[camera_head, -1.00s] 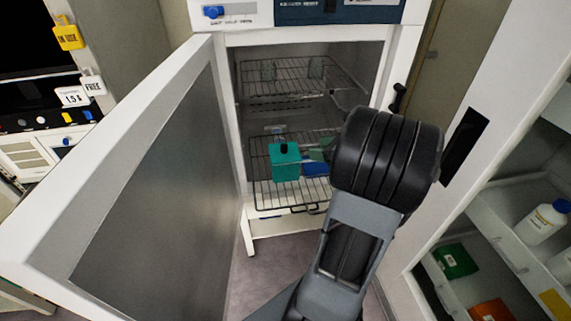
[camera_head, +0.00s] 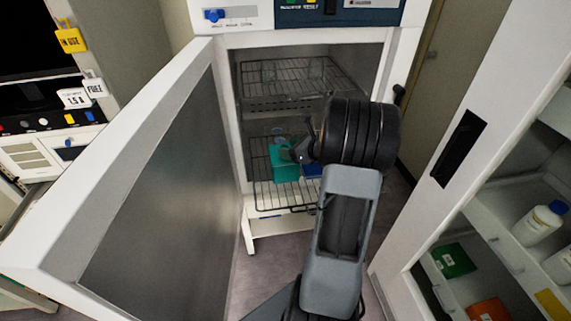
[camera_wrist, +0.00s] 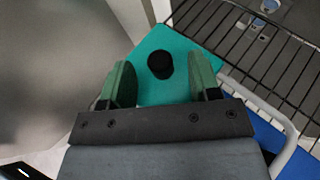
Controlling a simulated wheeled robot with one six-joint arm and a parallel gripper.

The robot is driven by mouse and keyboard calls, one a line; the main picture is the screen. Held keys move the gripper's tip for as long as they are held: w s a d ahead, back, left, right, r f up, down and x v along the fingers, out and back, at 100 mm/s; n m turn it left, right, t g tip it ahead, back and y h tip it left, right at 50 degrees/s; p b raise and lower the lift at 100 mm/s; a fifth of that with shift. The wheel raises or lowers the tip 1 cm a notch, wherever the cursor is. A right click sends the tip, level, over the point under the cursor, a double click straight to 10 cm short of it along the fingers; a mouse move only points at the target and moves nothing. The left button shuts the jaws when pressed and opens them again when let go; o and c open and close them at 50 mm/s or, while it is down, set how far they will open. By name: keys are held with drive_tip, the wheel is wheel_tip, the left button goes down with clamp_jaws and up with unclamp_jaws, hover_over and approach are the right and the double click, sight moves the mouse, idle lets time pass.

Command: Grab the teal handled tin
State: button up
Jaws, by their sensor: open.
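The teal tin (camera_head: 284,163) stands on the lower wire rack inside the open freeze dryer. In the wrist view the tin's teal top (camera_wrist: 165,75) carries a round black handle (camera_wrist: 161,65). My gripper (camera_wrist: 160,84) is open, its two green fingers on either side of the tin's near part, with the handle just ahead between them. I cannot tell whether the fingers touch the tin. In the head view my gripper (camera_head: 290,152) is at the tin's top, and my wrist hides part of the rack to the right.
An upper rack (camera_head: 285,80) is above. The dryer's open door (camera_head: 150,180) stands to the left. A shelf unit with bottles (camera_head: 540,222) is at the right.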

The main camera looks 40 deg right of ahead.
drive_tip(key=shift+w+a+f, duration=0.15)
drive_tip(key=shift+w, duration=0.15)
clamp_jaws()
idle(0.4)
